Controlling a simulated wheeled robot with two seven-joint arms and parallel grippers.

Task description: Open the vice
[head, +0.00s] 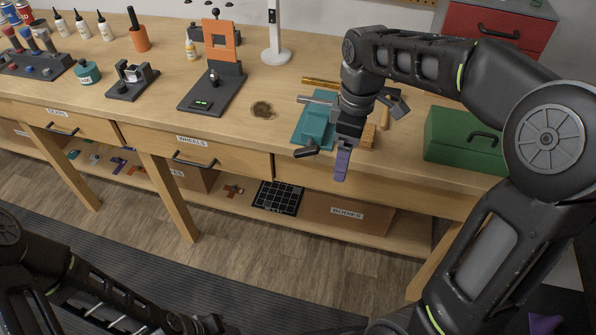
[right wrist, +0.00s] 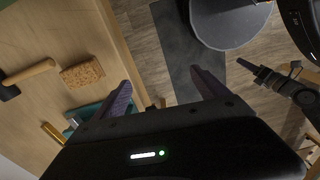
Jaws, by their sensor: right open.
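The teal vice (head: 312,122) is fixed at the front edge of the workbench, partly hidden behind my right gripper. Part of it also shows in the right wrist view (right wrist: 86,111), beside one finger. A dark bar (head: 306,151) sticks out at its front; I cannot tell whether it is the vice's handle. The gap between the jaws is not clear. My right gripper (head: 341,166) points down in front of the vice; its purple fingers (right wrist: 163,92) are apart with nothing between them. My left gripper (head: 207,324) is low at the bottom edge, away from the bench, its fingers unclear.
A green toolbox (head: 464,142) stands right of the vice. A sponge (right wrist: 82,73) and a mallet (right wrist: 28,76) lie on the bench near it. An orange and black press (head: 215,75) stands to the left. Drawers line the bench front, with a shelf below. The floor in front is clear.

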